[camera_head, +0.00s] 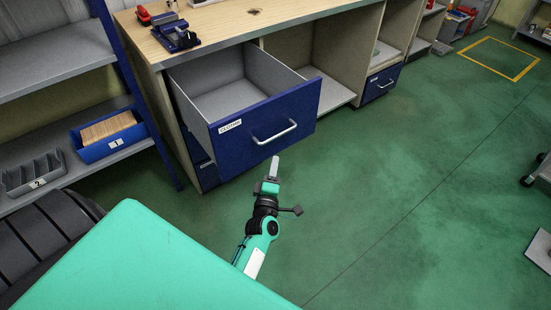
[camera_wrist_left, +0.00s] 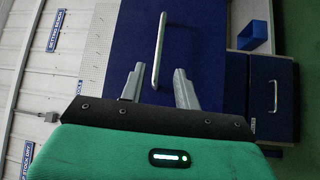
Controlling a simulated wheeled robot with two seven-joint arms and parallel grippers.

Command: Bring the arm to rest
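My left gripper (camera_head: 273,168) points at the blue front of an open drawer (camera_head: 235,139). It is just below the drawer's metal handle (camera_head: 275,134) in the head view. In the left wrist view its two fingers (camera_wrist_left: 159,76) are apart with nothing gripped. The handle (camera_wrist_left: 160,45) shows beyond and between the fingertips there; I cannot tell how large the gap is. The drawer is pulled well out of the workbench and its visible inside is empty. My right gripper is not in view.
The wooden workbench top (camera_head: 230,25) carries a blue vise (camera_head: 176,37) and a red item (camera_head: 144,15). Grey shelves at left hold a blue bin (camera_head: 108,138) and a grey divided tray (camera_head: 35,172).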

